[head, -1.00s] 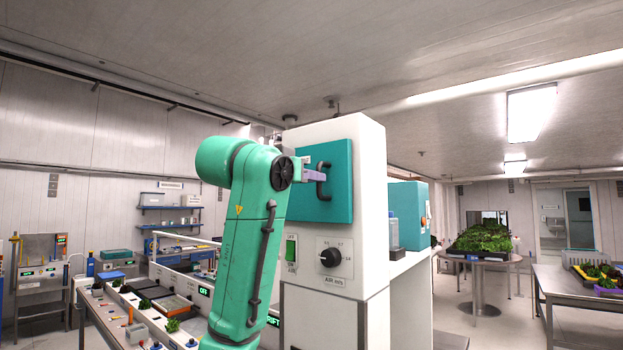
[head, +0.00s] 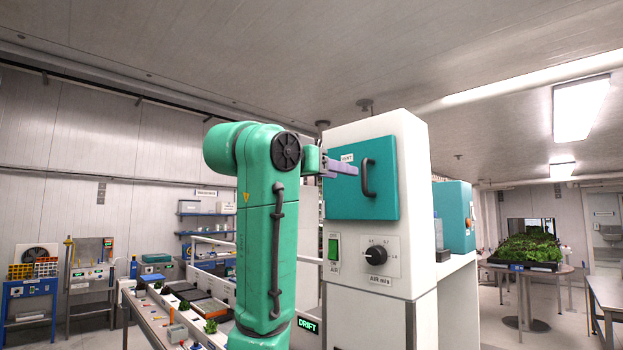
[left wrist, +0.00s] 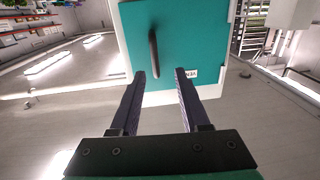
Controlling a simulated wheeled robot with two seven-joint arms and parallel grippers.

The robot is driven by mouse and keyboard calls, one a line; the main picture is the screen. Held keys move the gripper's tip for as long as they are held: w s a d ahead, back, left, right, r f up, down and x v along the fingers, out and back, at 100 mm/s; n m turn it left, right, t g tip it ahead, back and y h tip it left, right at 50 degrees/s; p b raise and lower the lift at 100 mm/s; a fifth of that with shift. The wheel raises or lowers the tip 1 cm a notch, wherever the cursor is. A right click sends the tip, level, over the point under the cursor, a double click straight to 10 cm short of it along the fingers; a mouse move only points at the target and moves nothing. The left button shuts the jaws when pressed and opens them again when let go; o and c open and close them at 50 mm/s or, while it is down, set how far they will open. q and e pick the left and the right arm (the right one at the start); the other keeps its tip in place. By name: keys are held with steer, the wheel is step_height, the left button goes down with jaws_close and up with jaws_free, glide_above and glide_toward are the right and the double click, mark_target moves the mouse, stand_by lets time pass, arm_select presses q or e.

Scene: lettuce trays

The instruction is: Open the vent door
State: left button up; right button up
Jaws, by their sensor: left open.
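The vent door (head: 343,204) is a teal square panel on the front of a white cabinet. It lies flat against the front and looks closed. It has a black bar handle (head: 369,177) near its right side and a small VENT label. My left gripper (head: 346,167) is in front of the door with purple fingers pointing at the handle. In the left wrist view the fingers (left wrist: 160,72) are open and apart, with the handle (left wrist: 154,50) just beyond the tips, nearer the left finger. I see no clear contact. My right gripper is out of view.
Below the door are a green switch (head: 333,247) and a black knob (head: 377,255). A bench (head: 160,325) with trays and plants runs at the lower left. A teal box (head: 453,215) stands behind the cabinet. A table of lettuce (head: 524,268) is at the back right.

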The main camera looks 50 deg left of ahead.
arm_select(q)
steer(key=s+d+b, duration=0.1)
steer(key=s+b, duration=0.1)
steer(key=s, duration=0.7)
steer(key=shift+s+d+b, duration=0.2)
steer(key=shift+s+b, duration=0.15)
steer(key=shift+s, duration=0.05)
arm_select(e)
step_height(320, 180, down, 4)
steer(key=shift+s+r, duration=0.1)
arm_select(q)
steer(key=shift+w, duration=0.1)
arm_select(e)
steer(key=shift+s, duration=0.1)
